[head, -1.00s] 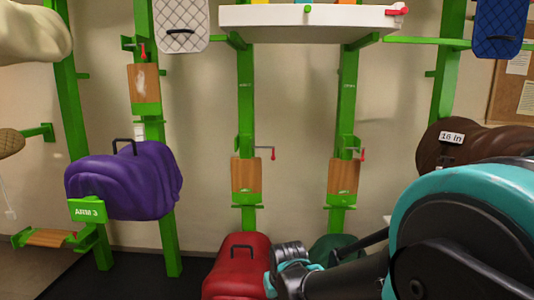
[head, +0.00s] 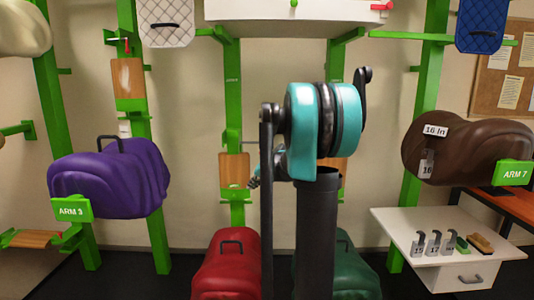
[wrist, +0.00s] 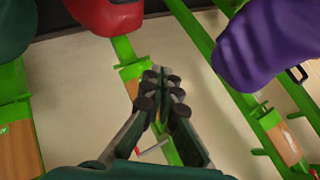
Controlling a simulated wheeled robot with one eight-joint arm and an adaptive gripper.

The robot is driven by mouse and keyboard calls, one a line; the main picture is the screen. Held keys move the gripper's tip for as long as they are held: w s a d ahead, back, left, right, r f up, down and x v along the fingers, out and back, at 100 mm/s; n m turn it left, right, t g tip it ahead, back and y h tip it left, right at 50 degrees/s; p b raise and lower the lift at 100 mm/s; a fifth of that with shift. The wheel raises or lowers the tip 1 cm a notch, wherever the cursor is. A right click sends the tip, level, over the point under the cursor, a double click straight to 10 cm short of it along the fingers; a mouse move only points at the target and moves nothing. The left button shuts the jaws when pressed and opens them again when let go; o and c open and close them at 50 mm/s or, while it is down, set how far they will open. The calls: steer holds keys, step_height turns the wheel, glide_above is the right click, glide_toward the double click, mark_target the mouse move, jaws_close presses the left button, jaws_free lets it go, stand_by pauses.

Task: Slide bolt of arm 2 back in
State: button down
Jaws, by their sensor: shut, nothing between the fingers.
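My gripper (wrist: 162,74) shows in the wrist view with its dark fingers shut and empty, in front of a green post. A bolt with a thin silver rod (wrist: 154,147) and a red handle sits beside the fingers, by that post. The fingers appear apart from its handle. No label reading arm 2 is legible, so I cannot tell whether this is its bolt. In the head view my arm covers most of this area. Another red-handled bolt (head: 126,44) sits high on the left post.
The purple saddle (head: 108,180) hangs at left by the ARM 3 label (head: 73,209). The red saddle (head: 228,270) and the green saddle (head: 357,272) are low in the middle. The brown saddle (head: 463,150) hangs above a white table (head: 400,225) at right.

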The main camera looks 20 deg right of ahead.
steer(key=w+d+r+m+t, duration=0.3)
steer(key=w+d+r, duration=0.2)
steer(key=w+d, duration=0.6)
steer(key=w+d+r+m+t, duration=0.2)
steer(key=w+d+r+m, duration=0.15)
steer(key=w+d, duration=0.8)
steer(key=s+a+x, duration=0.1)
steer(key=a+x, duration=0.1)
steer(key=x, duration=0.9)
steer(key=shift+w+a+f+n, duration=0.25)
steer(key=shift+w+f+n, duration=0.15)
steer(key=shift+f, duration=0.1)
steer(key=w+a, duration=0.3)
steer(key=a, duration=0.7)
steer(key=shift+w, duration=0.15)
steer(key=shift+a, duration=0.1)
